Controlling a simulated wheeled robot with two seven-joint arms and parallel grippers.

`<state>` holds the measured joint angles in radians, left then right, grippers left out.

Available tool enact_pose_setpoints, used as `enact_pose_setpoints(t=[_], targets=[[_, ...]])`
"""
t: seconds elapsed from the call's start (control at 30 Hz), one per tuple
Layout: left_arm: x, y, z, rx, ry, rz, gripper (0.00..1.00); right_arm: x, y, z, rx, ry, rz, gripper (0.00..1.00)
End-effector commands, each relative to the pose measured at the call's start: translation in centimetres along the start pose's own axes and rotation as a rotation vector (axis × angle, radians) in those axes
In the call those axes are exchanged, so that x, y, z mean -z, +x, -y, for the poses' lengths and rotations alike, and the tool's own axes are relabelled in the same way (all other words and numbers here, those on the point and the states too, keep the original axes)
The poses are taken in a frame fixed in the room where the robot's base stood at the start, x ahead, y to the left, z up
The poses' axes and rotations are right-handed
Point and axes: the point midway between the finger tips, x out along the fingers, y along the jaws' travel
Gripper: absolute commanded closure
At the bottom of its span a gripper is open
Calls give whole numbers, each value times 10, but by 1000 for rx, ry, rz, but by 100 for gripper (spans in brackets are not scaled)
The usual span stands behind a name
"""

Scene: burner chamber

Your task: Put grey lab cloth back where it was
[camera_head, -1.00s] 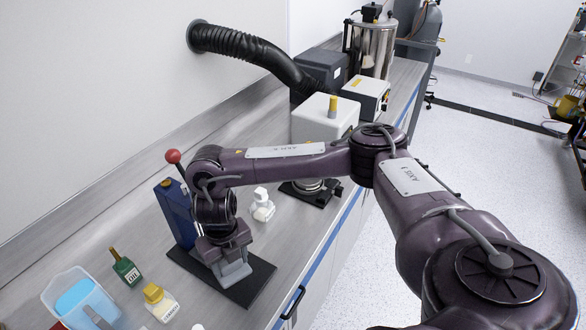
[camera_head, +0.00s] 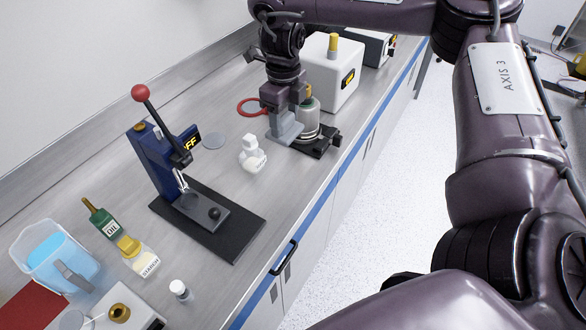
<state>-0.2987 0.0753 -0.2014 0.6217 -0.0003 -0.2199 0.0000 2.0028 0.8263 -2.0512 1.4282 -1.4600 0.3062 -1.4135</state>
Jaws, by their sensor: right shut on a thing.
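My right gripper (camera_head: 287,131) points down over the bench, beside a small silver-green cylinder (camera_head: 309,119) on a black base. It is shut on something. Pale grey shows at its tips, and I cannot separate the grey lab cloth from the grey fingers there. No grey cloth shows clearly elsewhere on the bench. Whether the jaws touch the cylinder cannot be told. My left gripper is not in view.
A blue press with a red knob (camera_head: 141,92) stands on a black plate. White bottle (camera_head: 252,154), red ring (camera_head: 252,107), starch bottle (camera_head: 139,258), oil bottle (camera_head: 102,219) and blue-filled container (camera_head: 57,258) share the bench. A white box (camera_head: 333,75) stands behind the gripper.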

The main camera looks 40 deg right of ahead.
Motion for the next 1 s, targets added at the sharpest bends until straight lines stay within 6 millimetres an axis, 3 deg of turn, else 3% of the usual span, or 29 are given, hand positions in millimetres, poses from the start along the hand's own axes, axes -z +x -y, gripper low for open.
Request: enact_pose_setpoints(t=[0.5, 1.0], targets=[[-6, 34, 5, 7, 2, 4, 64, 2, 132, 0, -5, 2, -5, 67], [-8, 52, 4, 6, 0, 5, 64, 1, 192, 0, -3, 1, -3, 67]])
